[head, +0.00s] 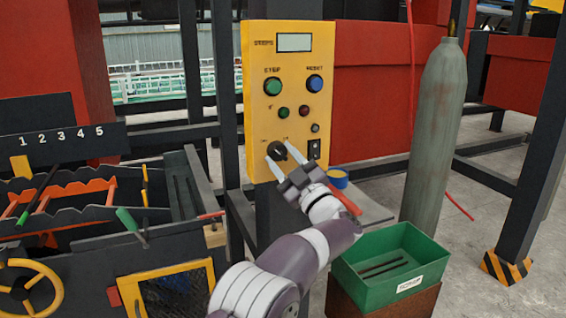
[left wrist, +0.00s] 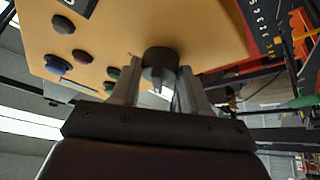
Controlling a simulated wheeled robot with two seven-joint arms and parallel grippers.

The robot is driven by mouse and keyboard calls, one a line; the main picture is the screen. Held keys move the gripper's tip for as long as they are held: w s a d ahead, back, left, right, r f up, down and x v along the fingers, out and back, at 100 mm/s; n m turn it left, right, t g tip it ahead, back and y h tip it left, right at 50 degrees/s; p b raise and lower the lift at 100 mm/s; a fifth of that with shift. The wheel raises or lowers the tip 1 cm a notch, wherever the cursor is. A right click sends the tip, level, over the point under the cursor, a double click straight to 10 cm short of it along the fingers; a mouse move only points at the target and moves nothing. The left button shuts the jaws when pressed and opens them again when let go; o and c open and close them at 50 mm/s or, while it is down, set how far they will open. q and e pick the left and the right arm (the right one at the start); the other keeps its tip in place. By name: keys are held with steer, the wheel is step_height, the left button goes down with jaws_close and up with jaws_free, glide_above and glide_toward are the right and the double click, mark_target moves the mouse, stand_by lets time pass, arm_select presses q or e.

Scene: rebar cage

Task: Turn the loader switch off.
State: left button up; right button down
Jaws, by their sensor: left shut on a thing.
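The yellow control panel (head: 257,120) stands upright in the middle of the head view. Near its bottom is a black rotary switch (head: 277,151), with small labels above it that I cannot read well. My left gripper (head: 278,158) reaches up to the panel, its two light fingers on either side of the switch knob. In the left wrist view the black knob (left wrist: 160,62) sits between the fingertips of the left gripper (left wrist: 158,84), and the fingers are shut on it. Which position the knob points to is hard to tell. My right gripper is in neither view.
A green bin (head: 375,282) stands at the lower right, near a grey gas cylinder (head: 436,135). A dark rack (head: 75,225) with coloured handles is left.

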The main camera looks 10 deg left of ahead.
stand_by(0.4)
arm_select(q)
steer(key=o, duration=1)
steer(key=shift+o, duration=0.2)
steer(key=v, duration=1.2)
steer(key=shift+s+d+b, duration=0.2)
steer(key=shift+d+b, duration=0.1)
steer(key=shift+f, duration=0.1)
